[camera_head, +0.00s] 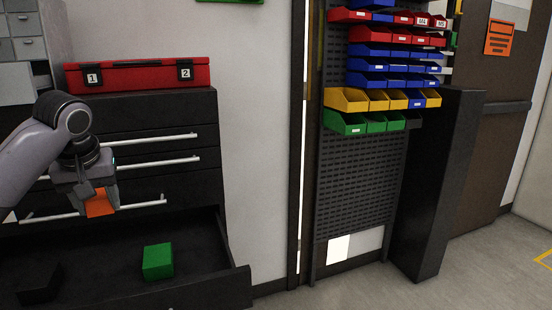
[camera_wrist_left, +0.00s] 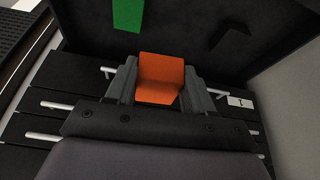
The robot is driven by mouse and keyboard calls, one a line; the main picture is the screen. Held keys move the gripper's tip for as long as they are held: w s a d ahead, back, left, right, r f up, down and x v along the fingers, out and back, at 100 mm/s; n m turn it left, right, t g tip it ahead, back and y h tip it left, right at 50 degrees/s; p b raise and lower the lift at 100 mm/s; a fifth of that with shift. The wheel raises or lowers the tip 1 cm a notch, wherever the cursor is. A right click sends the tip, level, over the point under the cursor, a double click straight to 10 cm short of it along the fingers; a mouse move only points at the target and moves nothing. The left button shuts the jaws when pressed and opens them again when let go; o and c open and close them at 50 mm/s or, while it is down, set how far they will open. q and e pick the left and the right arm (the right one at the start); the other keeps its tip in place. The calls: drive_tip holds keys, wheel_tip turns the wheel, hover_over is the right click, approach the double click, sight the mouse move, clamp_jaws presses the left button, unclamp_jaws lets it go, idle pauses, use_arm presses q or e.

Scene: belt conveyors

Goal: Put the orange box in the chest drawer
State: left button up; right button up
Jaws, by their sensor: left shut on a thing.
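The orange box (camera_head: 99,202) is held by my left gripper (camera_head: 92,197), in front of the black chest's closed drawers. In the left wrist view the orange box (camera_wrist_left: 160,78) sits between the two fingers of the left gripper (camera_wrist_left: 158,88). The bottom chest drawer (camera_head: 200,285) is pulled open, and the box is above it at its left side. My right gripper is in neither view.
A green block (camera_head: 157,261) lies in the open drawer; it also shows in the left wrist view (camera_wrist_left: 127,15). A dark block (camera_head: 40,284) lies at the drawer's left. A red toolbox (camera_head: 138,75) stands on the chest (camera_head: 160,110). Bare drawer floor surrounds the green block.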

use_arm(q)
drive_tip(key=s+d+f+m, duration=0.1)
drive_tip(key=d+f, duration=0.1)
drive_tip(key=f, duration=0.1)
drive_tip(key=s+d+f+m, duration=0.1)
drive_tip(key=s+d+f, duration=0.1)
drive_tip(key=d+f, duration=0.1)
drive_tip(key=s+d+f+h, duration=0.1)
drive_tip(key=s+d+f, duration=0.1)
drive_tip(key=f, duration=0.1)
drive_tip(key=shift+s+d+m, duration=0.15)
drive_tip(key=shift+d+m, duration=0.05)
drive_tip(key=shift+m, duration=0.2)
drive_tip(key=s+d+f+m+h, duration=0.1)
drive_tip(key=s+d+f+m, duration=0.1)
drive_tip(key=s+d+f, duration=0.4)
drive_tip(key=s+f, duration=0.1)
drive_tip(key=s, duration=0.2)
drive_tip(key=shift+s+d+f+m+t, duration=0.25)
drive_tip(key=shift+d+f+m+t, duration=0.05)
drive_tip(key=shift+d+f, duration=0.1)
